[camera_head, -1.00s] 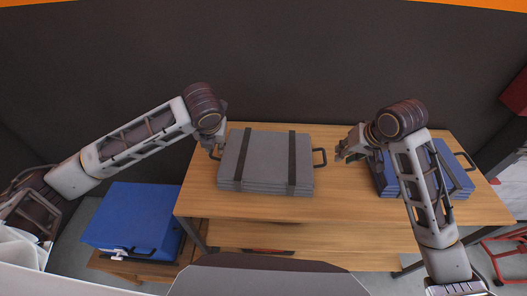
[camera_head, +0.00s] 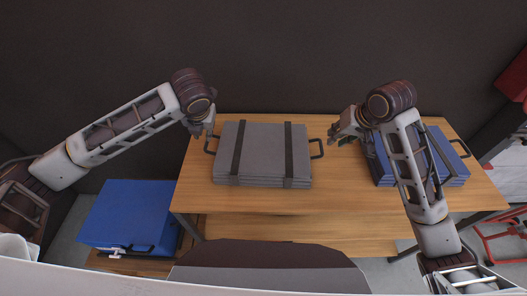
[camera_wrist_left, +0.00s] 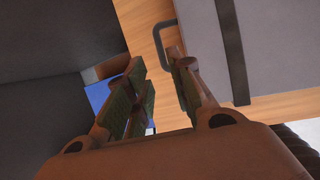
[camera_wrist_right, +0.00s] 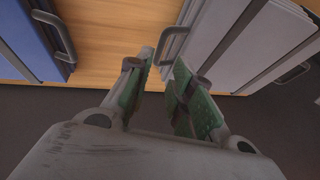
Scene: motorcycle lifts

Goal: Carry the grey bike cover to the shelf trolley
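The grey bike cover (camera_head: 262,150) lies folded flat on the wooden table, with two dark straps and a dark handle at each side. My left gripper (camera_head: 207,130) is open and empty beside its left handle (camera_head: 210,145); the left wrist view shows that handle (camera_wrist_left: 160,42) just ahead of the parted fingers (camera_wrist_left: 163,72). My right gripper (camera_head: 338,137) is open and empty, a little right of the right handle (camera_head: 317,149). In the right wrist view that handle (camera_wrist_right: 172,45) lies close to the fingers (camera_wrist_right: 163,62). I cannot make out the shelf trolley.
A folded blue cover (camera_head: 450,165) lies on the table's right, partly behind my right arm. A blue box (camera_head: 125,213) stands low at left. A red metal frame (camera_head: 492,237) stands at right. A dark wall (camera_head: 270,50) is behind the wooden table (camera_head: 340,198).

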